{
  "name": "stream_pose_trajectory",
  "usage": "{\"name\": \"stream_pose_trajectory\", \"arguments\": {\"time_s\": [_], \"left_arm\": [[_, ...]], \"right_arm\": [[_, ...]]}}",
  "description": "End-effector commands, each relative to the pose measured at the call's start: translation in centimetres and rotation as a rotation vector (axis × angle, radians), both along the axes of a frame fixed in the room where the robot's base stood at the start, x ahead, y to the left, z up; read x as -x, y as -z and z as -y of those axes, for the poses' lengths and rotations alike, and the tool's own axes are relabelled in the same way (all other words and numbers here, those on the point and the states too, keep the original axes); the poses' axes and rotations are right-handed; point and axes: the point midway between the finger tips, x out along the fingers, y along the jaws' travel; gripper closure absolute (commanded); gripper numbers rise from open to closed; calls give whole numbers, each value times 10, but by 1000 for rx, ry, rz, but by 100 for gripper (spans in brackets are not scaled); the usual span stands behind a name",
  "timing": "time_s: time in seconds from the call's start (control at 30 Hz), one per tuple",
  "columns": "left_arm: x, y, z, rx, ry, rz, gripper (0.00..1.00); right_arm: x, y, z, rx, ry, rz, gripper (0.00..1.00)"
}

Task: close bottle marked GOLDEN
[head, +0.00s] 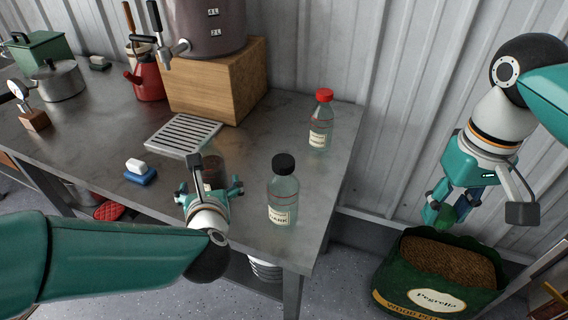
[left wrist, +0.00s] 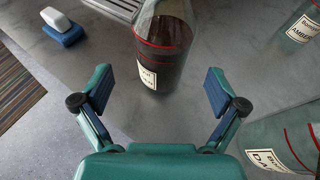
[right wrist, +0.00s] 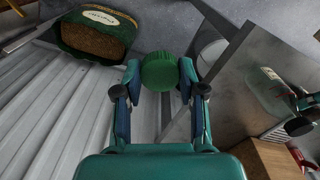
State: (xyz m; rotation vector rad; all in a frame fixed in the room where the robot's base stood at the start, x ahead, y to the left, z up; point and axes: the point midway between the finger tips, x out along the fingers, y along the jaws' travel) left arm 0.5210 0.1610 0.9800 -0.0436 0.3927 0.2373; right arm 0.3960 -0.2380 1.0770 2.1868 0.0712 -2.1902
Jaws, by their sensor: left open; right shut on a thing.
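A bottle with dark contents (left wrist: 165,55) stands upright on the metal table, ahead of my left gripper (left wrist: 155,95) and between the lines of its fingers. Its label is only partly readable, ending in "EN"; its top is cut off in the left wrist view. In the head view this bottle (head: 213,168) is partly hidden behind my left gripper (head: 210,188), which is open and empty. My right gripper (head: 450,208) is shut on a green ridged cap (right wrist: 160,72), held off the table's right side, above the pellet bag.
A bottle marked DARK with a black cap (head: 283,190) stands right of the left gripper. A red-capped bottle marked AMBER (head: 321,125) stands behind it. A drip grate (head: 183,135) and a blue-and-white block (head: 140,172) lie left. The pellet bag (head: 440,275) stands on the floor.

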Motion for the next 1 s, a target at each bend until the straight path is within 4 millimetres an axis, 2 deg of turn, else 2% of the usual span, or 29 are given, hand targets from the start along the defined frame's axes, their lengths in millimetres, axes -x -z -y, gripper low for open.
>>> {"name": "stream_pose_trajectory", "arguments": {"time_s": [0.4, 0.77, 1.0], "left_arm": [[-5, 2, -2, 0, -2, -1, 4], [-46, 17, -9, 1, -4, -2, 4], [-52, 20, -9, 1, -1, 0, 4]], "right_arm": [[0, -2, -1, 0, -1, 0, 73], [0, -16, -1, 0, -2, 0, 73], [-1, -16, -1, 0, -2, 0, 73]]}}
